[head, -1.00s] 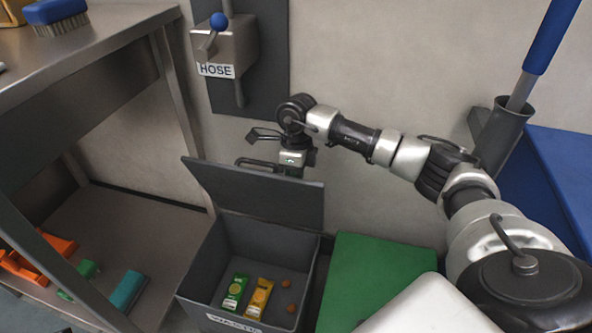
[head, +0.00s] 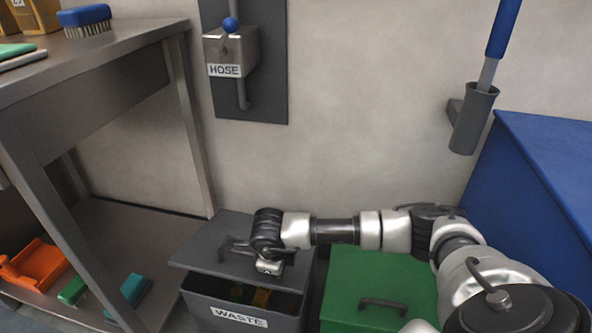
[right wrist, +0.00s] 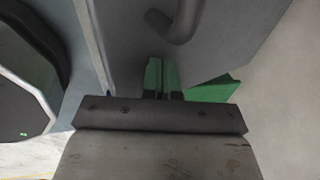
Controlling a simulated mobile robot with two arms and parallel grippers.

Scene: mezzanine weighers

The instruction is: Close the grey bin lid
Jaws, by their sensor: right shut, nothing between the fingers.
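The grey bin (head: 203,308), labelled WASTE, stands on the floor. Its grey lid (head: 200,254) is tilted low over it, with a dark gap at the front edge. A green packet and a yellow packet (head: 262,298) show dimly through that gap. My right gripper (head: 268,268) is over the lid, its fingers mostly hidden by the wrist in the head view. In the right wrist view its green fingertips (right wrist: 163,76) are together and empty, at the lid's surface beside the dark handle (right wrist: 182,20). Whether they touch it is unclear. My left gripper is not in view.
A green-lidded bin (head: 385,280) stands right of the grey bin, under my right arm. A steel table (head: 110,50) with a lower shelf is at left. The hose box (head: 231,52) and a brush holder (head: 472,120) are on the wall. A blue unit (head: 545,170) is at right.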

